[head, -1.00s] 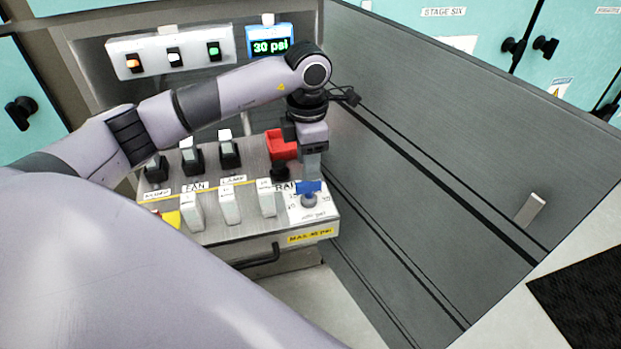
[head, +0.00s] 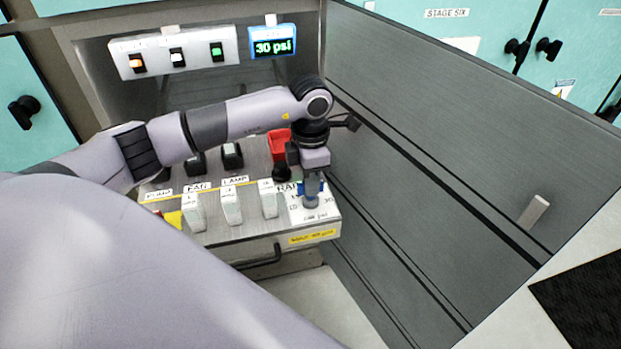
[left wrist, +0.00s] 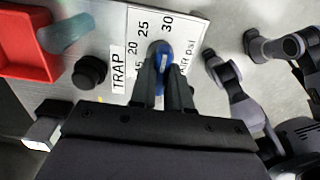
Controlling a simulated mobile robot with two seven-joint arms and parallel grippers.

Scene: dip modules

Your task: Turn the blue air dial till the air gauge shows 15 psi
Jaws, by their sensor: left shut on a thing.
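The blue air dial (left wrist: 161,50) sits on a white scale plate (left wrist: 186,28) marked 20, 25 and 30 in the left wrist view. In the head view the dial (head: 301,189) is mostly hidden behind my left gripper (head: 311,196). In the left wrist view the gripper (left wrist: 163,75) has its two fingers on either side of the dial's blue grip, shut on it. The air gauge (head: 272,46) is a blue-framed display reading 30 psi. My right gripper is not clearly in view.
A red part (head: 279,144) and a black knob (left wrist: 89,72) stand beside the dial. White switches (head: 231,205) line the panel to the left. A grey wall (head: 430,150) rises close on the right. A yellow label (head: 312,236) marks the panel's front edge.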

